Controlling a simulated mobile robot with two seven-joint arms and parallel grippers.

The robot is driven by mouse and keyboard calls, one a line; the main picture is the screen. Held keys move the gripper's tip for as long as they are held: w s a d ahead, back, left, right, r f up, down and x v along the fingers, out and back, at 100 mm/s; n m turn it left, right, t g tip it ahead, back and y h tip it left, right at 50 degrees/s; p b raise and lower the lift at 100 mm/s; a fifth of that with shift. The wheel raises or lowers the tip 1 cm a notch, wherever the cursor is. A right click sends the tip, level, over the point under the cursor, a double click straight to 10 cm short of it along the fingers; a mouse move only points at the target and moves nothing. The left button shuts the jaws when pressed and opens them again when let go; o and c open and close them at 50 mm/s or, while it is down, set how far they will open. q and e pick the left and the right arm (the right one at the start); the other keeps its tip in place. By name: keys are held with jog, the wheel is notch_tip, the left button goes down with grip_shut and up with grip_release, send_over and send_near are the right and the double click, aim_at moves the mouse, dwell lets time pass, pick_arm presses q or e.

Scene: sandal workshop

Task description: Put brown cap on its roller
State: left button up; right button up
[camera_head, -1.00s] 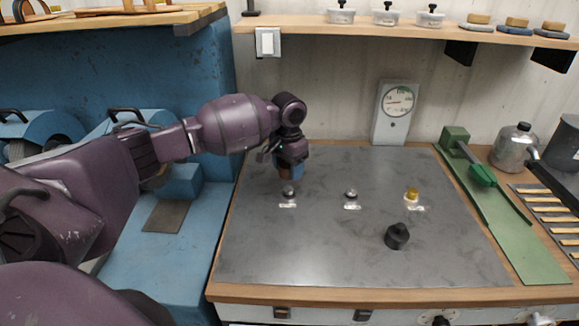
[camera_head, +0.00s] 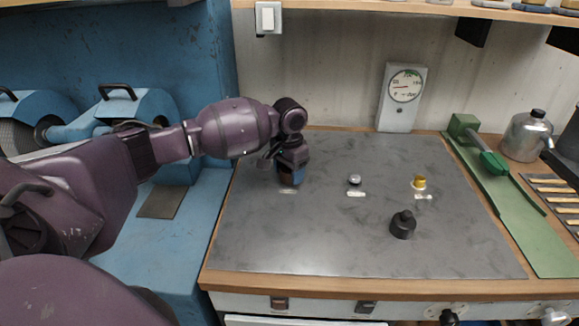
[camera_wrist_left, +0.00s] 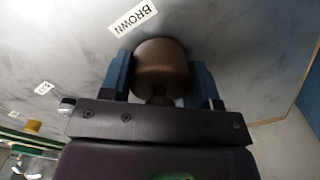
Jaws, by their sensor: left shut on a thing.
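My left gripper (camera_head: 291,177) is shut on the brown cap, low over the left label of the grey plate. In the left wrist view the brown cap (camera_wrist_left: 162,66) sits between the blue fingers of that gripper (camera_wrist_left: 160,80), beside a white label reading BROWN (camera_wrist_left: 133,17). The roller at this label is hidden behind the cap and fingers. I cannot tell whether the cap is fully seated on it. My right gripper is not in view.
On the grey plate (camera_head: 300,245), a silver-topped roller (camera_head: 354,180) and a yellow-topped one (camera_head: 419,182) stand to the right by labels. A black cap (camera_head: 403,224) stands nearer the front. A dial gauge (camera_head: 403,97) stands behind. The plate's front left is clear.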

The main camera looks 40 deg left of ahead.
pick_arm(q)
jog(key=shift+f, duration=0.1)
jog(key=o, duration=1)
